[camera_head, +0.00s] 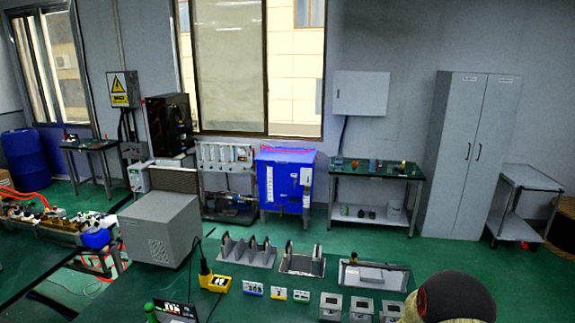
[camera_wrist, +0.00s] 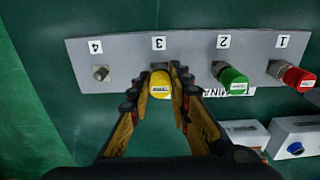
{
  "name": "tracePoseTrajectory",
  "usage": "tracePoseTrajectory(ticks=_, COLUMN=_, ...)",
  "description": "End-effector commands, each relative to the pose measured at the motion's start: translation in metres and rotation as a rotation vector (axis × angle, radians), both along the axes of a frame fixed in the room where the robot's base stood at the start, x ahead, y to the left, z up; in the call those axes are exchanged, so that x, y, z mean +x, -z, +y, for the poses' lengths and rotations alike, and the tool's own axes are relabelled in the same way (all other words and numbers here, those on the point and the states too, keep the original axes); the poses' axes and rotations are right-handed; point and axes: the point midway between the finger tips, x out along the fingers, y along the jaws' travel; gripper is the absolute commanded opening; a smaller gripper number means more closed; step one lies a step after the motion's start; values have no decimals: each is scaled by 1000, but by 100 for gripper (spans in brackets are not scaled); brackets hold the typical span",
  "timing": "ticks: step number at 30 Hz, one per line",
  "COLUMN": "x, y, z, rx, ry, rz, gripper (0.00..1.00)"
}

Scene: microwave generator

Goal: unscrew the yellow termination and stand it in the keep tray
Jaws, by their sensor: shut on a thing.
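In the wrist view the yellow termination (camera_wrist: 160,86) sits at position 3 of a grey numbered plate (camera_wrist: 120,50). My gripper (camera_wrist: 161,92) has one finger on each side of it and is shut on it. The termination is still at its connector; whether its thread is engaged cannot be told. A green termination (camera_wrist: 233,80) is at position 2 and a red one (camera_wrist: 297,78) at position 1. Position 4 has a bare metal connector (camera_wrist: 101,73). The head view does not show my fingertips or the yellow termination. I cannot tell which tray there is the keep tray.
The wrist view shows a light box with a blue button (camera_wrist: 295,147) at lower right. A grey instrument (camera_head: 160,228) stands left.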

Motion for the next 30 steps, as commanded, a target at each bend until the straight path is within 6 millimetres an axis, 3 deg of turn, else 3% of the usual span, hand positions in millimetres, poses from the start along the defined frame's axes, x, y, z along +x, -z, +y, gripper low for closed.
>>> tracePoseTrajectory(ticks=4, x=0, y=0, z=0, rx=0, ry=0, rz=0, gripper=0)
tracePoseTrajectory(ticks=20, x=0, y=-1, z=0, rx=0, ry=0, rz=0, gripper=0)
tracePoseTrajectory(ticks=30, x=0, y=-12, z=0, rx=0, ry=0, rz=0, gripper=0)
